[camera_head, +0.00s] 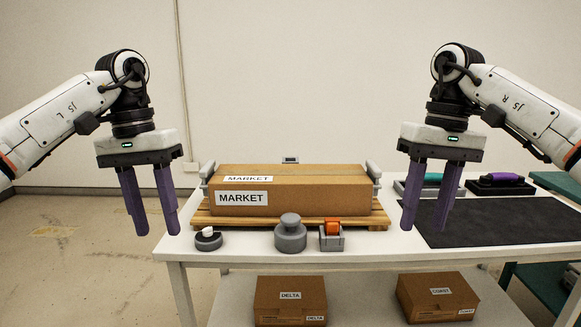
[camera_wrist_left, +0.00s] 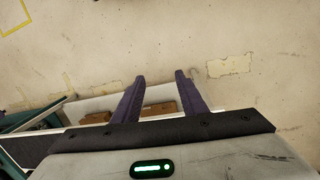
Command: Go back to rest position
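My left gripper (camera_head: 154,228) hangs in the air at the left, by the table's left edge. Its purple fingers are apart with nothing between them, and they also show apart over the floor in the left wrist view (camera_wrist_left: 160,77). My right gripper (camera_head: 421,222) hangs in the air to the right of the brown MARKET box, in front of the dark mat. Its fingers are apart and empty. The MARKET box (camera_head: 290,187) lies on a wooden pallet (camera_head: 240,220) on the white table (camera_head: 190,245). Both grippers are clear of the box.
A dark mat (camera_head: 500,222) and a purple-handled tool (camera_head: 500,178) are at right. DELTA (camera_head: 290,297) and COMET (camera_head: 438,295) boxes sit on the lower shelf.

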